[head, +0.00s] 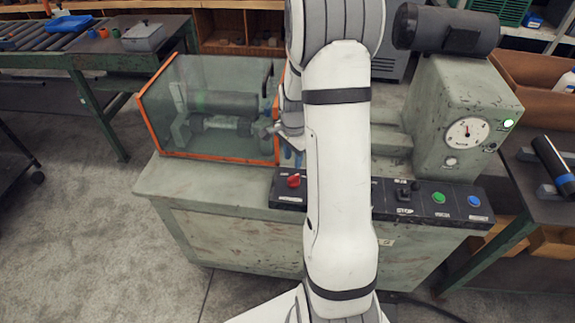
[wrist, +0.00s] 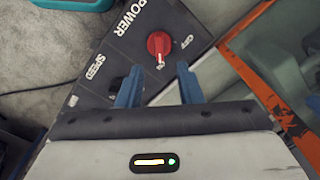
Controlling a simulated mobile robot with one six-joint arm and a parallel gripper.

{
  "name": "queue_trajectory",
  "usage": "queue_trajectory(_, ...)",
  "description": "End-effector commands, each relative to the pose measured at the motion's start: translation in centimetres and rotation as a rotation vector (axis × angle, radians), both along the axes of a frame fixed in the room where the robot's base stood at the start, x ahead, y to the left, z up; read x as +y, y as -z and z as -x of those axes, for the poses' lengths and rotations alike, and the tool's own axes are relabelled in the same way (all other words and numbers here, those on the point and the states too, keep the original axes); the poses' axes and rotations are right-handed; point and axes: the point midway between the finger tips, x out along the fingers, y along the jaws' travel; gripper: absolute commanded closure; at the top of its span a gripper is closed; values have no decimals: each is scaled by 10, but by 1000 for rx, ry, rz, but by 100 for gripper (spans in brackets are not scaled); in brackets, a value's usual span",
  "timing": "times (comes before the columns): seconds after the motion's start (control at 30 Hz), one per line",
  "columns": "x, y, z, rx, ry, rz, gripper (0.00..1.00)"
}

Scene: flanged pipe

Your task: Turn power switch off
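The power switch is a red rotary knob (head: 293,181) at the left end of the black control panel (head: 349,190). In the wrist view the red knob (wrist: 159,46) sits beside the word POWER, with a pale mark on its side nearest my gripper. A small label (wrist: 183,42) is next to it, too small to read surely. My gripper (wrist: 158,68) has two blue fingers spread apart with nothing between them. The knob lies just beyond the fingertips, apart from them. In the head view my fingers (head: 292,157) show partly behind my arm, above and behind the knob.
A clear guard box with orange edges (head: 140,115) stands left of my gripper, close to it. Green (head: 438,198) and blue (head: 474,201) buttons are on the panel's right. A green lamp (head: 508,124) glows by the gauge (head: 466,133).

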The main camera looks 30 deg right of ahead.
Motion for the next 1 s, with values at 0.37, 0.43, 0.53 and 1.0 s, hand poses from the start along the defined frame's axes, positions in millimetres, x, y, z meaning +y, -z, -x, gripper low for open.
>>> queue_trajectory(0.37,-3,44,-1,9,30,-3,67)
queue_trajectory(0.43,-3,54,-1,9,30,-3,67)
queue_trajectory(0.53,-3,67,-1,7,29,-3,67)
queue_trajectory(1.0,-3,83,-2,3,28,-1,67)
